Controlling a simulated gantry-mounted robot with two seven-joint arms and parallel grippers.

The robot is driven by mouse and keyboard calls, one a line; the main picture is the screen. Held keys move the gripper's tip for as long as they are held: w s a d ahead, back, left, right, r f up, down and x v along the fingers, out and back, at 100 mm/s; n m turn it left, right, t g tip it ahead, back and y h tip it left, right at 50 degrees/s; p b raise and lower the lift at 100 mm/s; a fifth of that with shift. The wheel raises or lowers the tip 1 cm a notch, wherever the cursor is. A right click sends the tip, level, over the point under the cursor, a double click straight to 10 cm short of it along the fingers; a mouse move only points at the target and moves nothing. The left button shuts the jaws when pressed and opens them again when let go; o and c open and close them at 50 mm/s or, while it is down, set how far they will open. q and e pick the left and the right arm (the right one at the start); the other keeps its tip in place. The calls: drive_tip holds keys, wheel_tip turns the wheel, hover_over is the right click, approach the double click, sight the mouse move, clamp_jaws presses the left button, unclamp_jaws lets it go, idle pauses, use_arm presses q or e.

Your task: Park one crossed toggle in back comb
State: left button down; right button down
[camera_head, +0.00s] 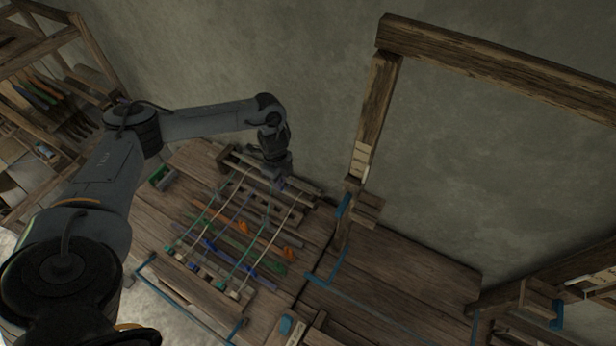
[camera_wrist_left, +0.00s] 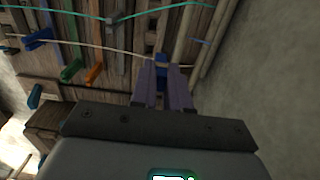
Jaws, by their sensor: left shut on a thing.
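My left gripper (camera_head: 278,184) is over the back comb (camera_head: 310,191), a slotted wooden bar at the rear of the loom. In the left wrist view my left gripper (camera_wrist_left: 161,80) has its two purple fingers shut on a small blue toggle (camera_wrist_left: 161,60). A cream cord (camera_wrist_left: 110,47) runs to the toggle from the left. Whether the toggle touches the comb cannot be told. In the head view the gripper hides it. Crossed cream and teal cords (camera_head: 243,251) stretch from front to back. My right gripper is not in view.
Orange (camera_head: 288,253), green and blue sliders lie across the loom boards under the cords. A wooden post (camera_head: 373,115) stands right of the comb. A shelf rack (camera_head: 45,105) is at the far left. The table right of the loom (camera_head: 410,275) is mostly clear.

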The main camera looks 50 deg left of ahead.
use_arm(q)
drive_tip(key=f+b, duration=0.3)
drive_tip(key=s+f+b, duration=0.1)
drive_tip(key=f+b, duration=0.2)
drive_tip(key=f, duration=0.1)
drive_tip(key=s+f+b, duration=0.1)
drive_tip(key=f+b, duration=0.2)
drive_tip(key=shift+a+f, duration=0.15)
drive_tip(key=shift+a, duration=0.15)
drive_tip(key=shift+f, duration=0.15)
drive_tip(key=shift+f+b, duration=0.7)
drive_tip(key=shift+f, duration=0.95)
